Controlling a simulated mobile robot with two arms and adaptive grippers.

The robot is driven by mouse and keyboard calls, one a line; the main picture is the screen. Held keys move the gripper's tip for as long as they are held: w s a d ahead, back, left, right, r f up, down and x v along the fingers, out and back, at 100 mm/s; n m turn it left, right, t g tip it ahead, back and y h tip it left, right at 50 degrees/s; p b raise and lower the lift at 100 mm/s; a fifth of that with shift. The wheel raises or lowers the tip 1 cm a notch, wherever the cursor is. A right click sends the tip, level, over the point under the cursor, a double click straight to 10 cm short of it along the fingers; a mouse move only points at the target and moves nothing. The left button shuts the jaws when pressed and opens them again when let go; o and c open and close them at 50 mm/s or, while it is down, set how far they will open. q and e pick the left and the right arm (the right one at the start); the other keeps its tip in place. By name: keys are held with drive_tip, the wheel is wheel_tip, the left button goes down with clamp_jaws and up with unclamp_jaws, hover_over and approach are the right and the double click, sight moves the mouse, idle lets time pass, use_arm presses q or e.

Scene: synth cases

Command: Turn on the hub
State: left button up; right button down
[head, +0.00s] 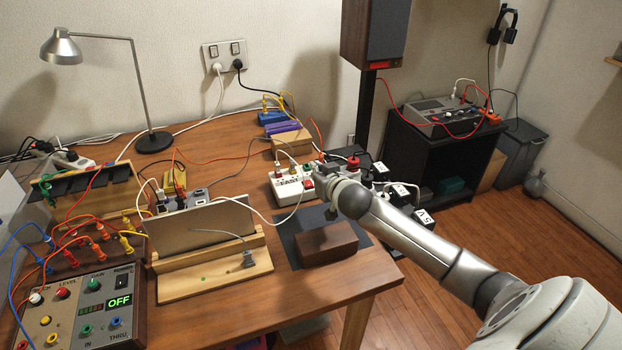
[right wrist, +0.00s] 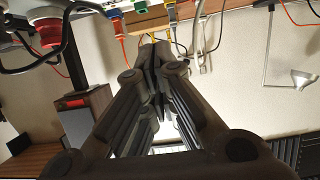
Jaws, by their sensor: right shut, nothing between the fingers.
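A white power strip (head: 288,188) with several coloured plugs and a red switch (head: 308,183) lies on the table at the centre; it looks like the hub, though I cannot be sure. Whether the switch is on cannot be told. My right gripper (head: 322,172) is just right of the strip, by its switch end; contact cannot be told. In the right wrist view its fingers (right wrist: 157,52) are shut and empty, with coloured plugs (right wrist: 113,10) at the top edge. A grey box with ports (head: 182,200) is partly hidden behind an upright panel. My left gripper is not in view.
A wooden stand with an upright grey panel (head: 205,228) is left of my right arm. A brown block (head: 328,243) lies on a dark mat near the table's front edge. A control box (head: 90,308) showing OFF is front left. Cables cross the table.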

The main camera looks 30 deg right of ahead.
hover_over(308, 183)
drive_tip(key=s, duration=0.2)
drive_tip(key=f, duration=0.5)
drive_tip(key=shift+s+a, duration=0.15)
drive_tip(key=shift+a, duration=0.2)
drive_tip(key=shift+s+f, duration=0.1)
drive_tip(key=shift+f, duration=0.45)
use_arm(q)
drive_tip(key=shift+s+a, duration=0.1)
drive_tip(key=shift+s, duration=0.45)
